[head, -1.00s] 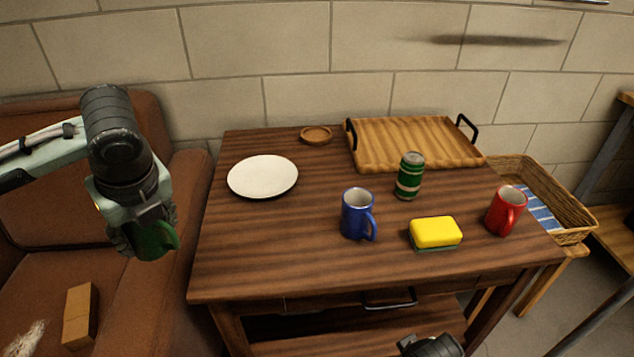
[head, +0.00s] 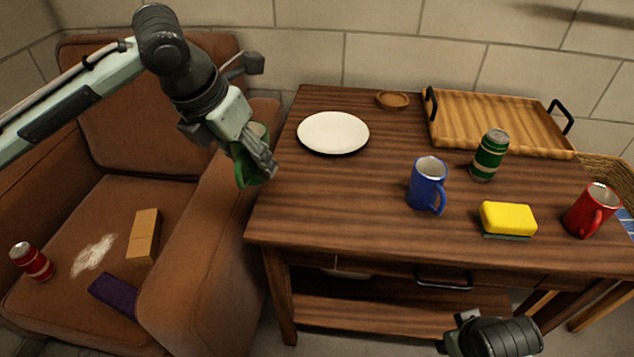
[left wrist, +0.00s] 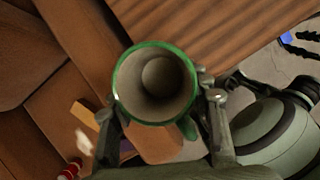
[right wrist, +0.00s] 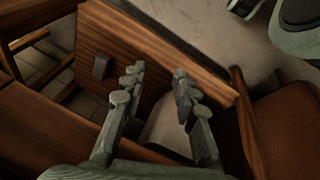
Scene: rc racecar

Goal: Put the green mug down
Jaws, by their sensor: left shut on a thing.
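The green mug (head: 243,168) is held in my left gripper (head: 255,152), just off the left edge of the wooden table (head: 330,205). In the left wrist view, the two fingers stand on either side of the mug (left wrist: 155,82), whose open rim faces the camera and whose inside looks empty. The handle is at its lower right. My right gripper (right wrist: 158,82) is open and empty in its wrist view, low beside the table. In the head view only part of it shows at the bottom edge.
A white plate (head: 333,132) lies near the table's back left. A blue mug (head: 425,184), green can (head: 490,155), sponge (head: 508,218), red mug (head: 592,210), tray (head: 500,120) and small wooden dish (head: 393,100) are also on it. The front left tabletop is clear. An armchair (head: 110,200) stands left.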

